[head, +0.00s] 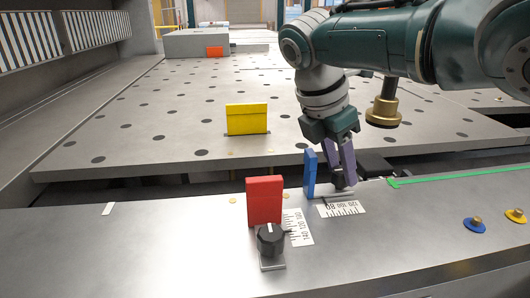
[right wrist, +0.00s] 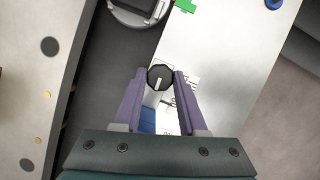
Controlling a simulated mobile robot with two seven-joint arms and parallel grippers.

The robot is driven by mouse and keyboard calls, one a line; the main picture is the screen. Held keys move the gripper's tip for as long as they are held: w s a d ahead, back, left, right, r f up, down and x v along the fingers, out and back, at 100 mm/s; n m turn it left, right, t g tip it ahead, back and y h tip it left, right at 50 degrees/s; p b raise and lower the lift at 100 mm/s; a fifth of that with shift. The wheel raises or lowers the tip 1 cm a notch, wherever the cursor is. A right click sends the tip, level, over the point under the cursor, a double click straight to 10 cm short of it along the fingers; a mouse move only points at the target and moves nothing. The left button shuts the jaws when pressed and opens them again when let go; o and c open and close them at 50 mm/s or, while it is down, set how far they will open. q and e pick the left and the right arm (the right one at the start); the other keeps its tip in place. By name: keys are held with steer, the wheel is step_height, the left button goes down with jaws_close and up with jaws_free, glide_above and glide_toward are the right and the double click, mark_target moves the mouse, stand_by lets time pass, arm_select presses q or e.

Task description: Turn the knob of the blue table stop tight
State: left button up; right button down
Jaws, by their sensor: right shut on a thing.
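The blue table stop (head: 310,173) stands upright on the front metal strip, beside a printed scale (head: 341,209). Its blue part (right wrist: 147,121) also shows in the right wrist view, left of the right finger. My right gripper (head: 342,183) reaches down just right of the blue plate. Its purple fingers are shut on the black knob (right wrist: 160,77), one on each side, with a pale pointer line on the knob's top. My left gripper is not in view.
A red stop (head: 264,201) with its own black knob (head: 271,239) stands nearby to the left. A yellow stop (head: 247,119) stands on the perforated table (head: 180,113) behind. A green strip (head: 450,178) and blue and yellow discs (head: 474,225) lie to the right.

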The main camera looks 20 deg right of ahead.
steer(key=shift+m, duration=0.4)
steer(key=shift+c, duration=2.3)
jaws_free()
steer(key=shift+a+r, duration=0.1)
steer(key=shift+r, duration=0.3)
steer(key=p+v, duration=0.2)
steer(key=v, duration=0.7)
steer(key=shift+w, duration=0.15)
